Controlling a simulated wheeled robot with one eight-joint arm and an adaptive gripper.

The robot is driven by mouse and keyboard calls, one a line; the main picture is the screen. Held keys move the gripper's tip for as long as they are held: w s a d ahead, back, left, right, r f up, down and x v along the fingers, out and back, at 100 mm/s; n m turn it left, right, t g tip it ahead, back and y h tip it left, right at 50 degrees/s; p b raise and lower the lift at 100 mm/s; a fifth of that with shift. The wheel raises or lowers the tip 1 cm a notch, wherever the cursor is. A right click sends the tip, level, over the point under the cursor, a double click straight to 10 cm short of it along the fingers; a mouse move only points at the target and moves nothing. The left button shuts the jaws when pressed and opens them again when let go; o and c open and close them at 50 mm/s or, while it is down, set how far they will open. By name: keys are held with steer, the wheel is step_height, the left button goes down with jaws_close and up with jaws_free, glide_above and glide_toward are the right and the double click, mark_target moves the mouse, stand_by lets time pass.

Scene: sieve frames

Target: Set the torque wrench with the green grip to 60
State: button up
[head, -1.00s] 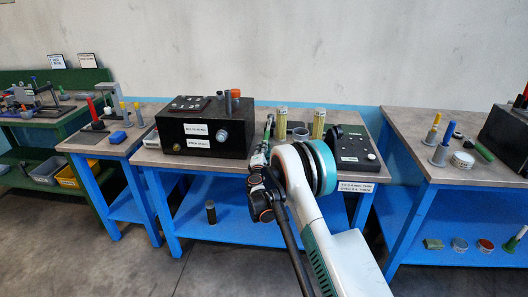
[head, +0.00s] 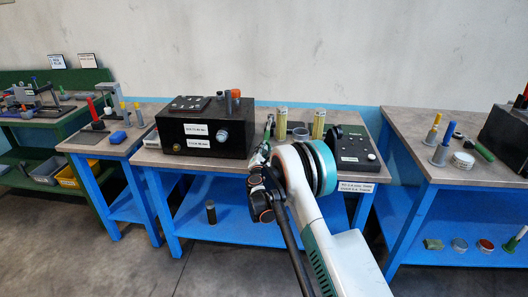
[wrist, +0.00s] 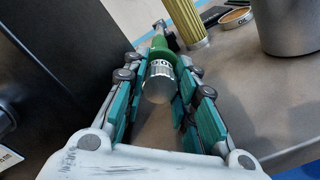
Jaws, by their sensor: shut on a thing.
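The torque wrench lies in the wrist view with its green grip (wrist: 159,45) pointing away from me. A silver collar with dark marks (wrist: 160,70) and a grey rounded end (wrist: 156,90) face the camera. The marks are too small to read surely. My gripper (wrist: 164,66) is shut on the wrench's near end, with teal pads on both sides of it. In the head view my gripper (head: 260,154) is at the front of the middle bench, right of the black box, partly hidden by my arm. The wrench (head: 268,128) shows only as a thin sliver there.
The black box (head: 193,143) with two labels stands close left. Yellow ribbed cylinders (head: 318,124) and a grey cup (head: 300,134) stand behind and right. A dark device (head: 352,150) is at the bench's right. A green-handled tool (head: 482,151) lies on the right bench.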

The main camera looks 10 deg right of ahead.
steer(key=o, duration=1.1)
steer(key=shift+s+a, duration=0.1)
steer(key=v, duration=1.1)
steer(key=shift+s+a, duration=0.15)
steer(key=shift+s, duration=0.2)
